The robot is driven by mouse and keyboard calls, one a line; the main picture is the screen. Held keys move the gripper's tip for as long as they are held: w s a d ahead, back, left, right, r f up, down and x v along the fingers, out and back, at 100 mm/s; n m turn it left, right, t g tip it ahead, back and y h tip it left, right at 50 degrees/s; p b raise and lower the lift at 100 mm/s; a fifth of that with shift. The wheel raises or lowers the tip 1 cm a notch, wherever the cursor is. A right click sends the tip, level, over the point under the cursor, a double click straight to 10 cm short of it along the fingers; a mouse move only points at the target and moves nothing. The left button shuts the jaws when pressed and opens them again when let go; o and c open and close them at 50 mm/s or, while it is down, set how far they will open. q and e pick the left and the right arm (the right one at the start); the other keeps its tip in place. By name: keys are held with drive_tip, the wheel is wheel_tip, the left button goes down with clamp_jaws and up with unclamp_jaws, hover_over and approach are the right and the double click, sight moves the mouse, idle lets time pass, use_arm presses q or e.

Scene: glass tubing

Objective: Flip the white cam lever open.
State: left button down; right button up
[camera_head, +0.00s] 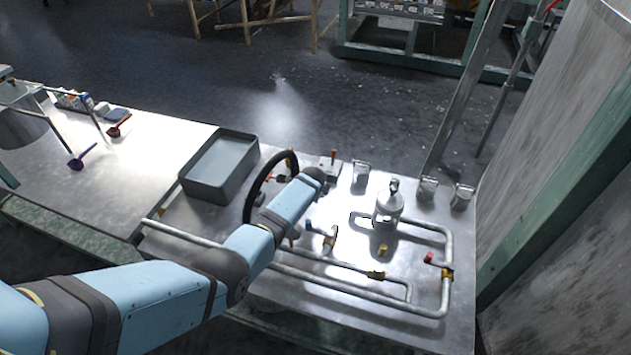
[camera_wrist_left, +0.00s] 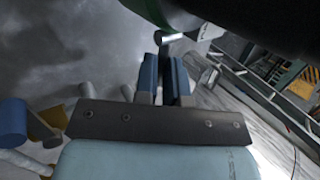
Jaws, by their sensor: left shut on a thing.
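My left gripper (camera_wrist_left: 162,70) shows in the left wrist view with its two blue fingers close together. It is shut on a small pale rod (camera_wrist_left: 173,41) at the fingertips, which looks like the white cam lever, though only a short part of it shows. In the head view my left forearm reaches over the workbench and hides the gripper and whatever it holds. I cannot tell from there how far the lever is turned. My right gripper is in neither view.
Grey pipes (camera_head: 345,292) run across the metal bench, with a red valve handle (camera_head: 428,258) and a lidded canister (camera_head: 388,206). A black handwheel (camera_head: 254,187) stands close behind my forearm. A grey tray (camera_head: 190,178) is to its left. A blue-ended part (camera_wrist_left: 12,118) shows in the wrist view.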

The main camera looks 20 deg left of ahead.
use_arm(q)
drive_tip(key=shift+s+d+f+h+p, duration=0.15)
drive_tip(key=shift+s+f+h+p, duration=0.15)
drive_tip(key=shift+s+h+p, duration=0.25)
drive_tip(key=shift+w+h, duration=0.1)
drive_tip(key=shift+h, duration=0.15)
drive_tip(key=shift+d, duration=0.15)
drive_tip(key=c, duration=0.7)
unclamp_jaws()
drive_tip(key=shift+r, duration=0.2)
drive_tip(key=shift+w+d+r, duration=0.1)
drive_tip(key=shift+w, duration=0.25)
drive_tip(key=shift+p+v, duration=2.1)
drive_tip(key=shift+v, duration=4.8)
